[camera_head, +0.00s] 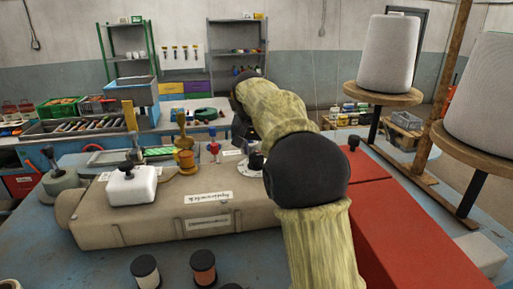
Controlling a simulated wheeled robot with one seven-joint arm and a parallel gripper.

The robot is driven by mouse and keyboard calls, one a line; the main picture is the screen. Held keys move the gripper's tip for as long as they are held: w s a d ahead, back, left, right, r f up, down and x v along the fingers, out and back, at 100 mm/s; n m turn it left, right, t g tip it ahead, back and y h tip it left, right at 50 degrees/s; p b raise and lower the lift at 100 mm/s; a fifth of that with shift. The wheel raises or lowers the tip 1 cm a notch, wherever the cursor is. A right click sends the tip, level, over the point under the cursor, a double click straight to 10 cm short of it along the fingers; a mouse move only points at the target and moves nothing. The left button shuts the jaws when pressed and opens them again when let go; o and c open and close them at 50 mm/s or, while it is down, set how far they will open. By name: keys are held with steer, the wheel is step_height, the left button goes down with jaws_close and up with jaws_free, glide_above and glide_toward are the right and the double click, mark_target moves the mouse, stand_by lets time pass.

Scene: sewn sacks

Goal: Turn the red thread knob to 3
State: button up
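My arm reaches in from the lower right and bends back to the left. My gripper (243,132) is a dark shape at its far end, right of the red-topped knob. Its fingers are too hidden to tell whether they are open or shut, or touching anything.
On the beige body stand a white block (131,187) with a black knob and an orange spool-like piece (185,161). Dark-capped spools (203,268) stand in front. A red box (410,240) and large white cones (388,55) are right.

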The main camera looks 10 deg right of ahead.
steer(key=shift+w+d+f, duration=0.1)
steer(key=shift+f, duration=0.25)
jaws_close()
steer(key=shift+r+m+p, duration=0.1)
steer(key=shift+m+p, duration=0.25)
steer(key=shift+m, duration=0.15)
steer(key=m+p, duration=0.1)
steer(key=m+h+p, duration=0.1)
steer(key=m, duration=0.1)
steer(key=m+g+p, duration=0.1)
steer(key=shift+w+a+r+h, duration=0.15)
steer(key=shift+a+h, duration=0.1)
steer(key=shift+h, duration=0.05)
steer(key=shift+w+m+g+h+p, duration=0.1)
steer(key=shift+m+g+h+p, duration=0.4)
steer(key=shift+m+p, duration=1.15)
steer(key=shift+m+b, duration=0.35)
steer(key=shift+m, duration=0.1)
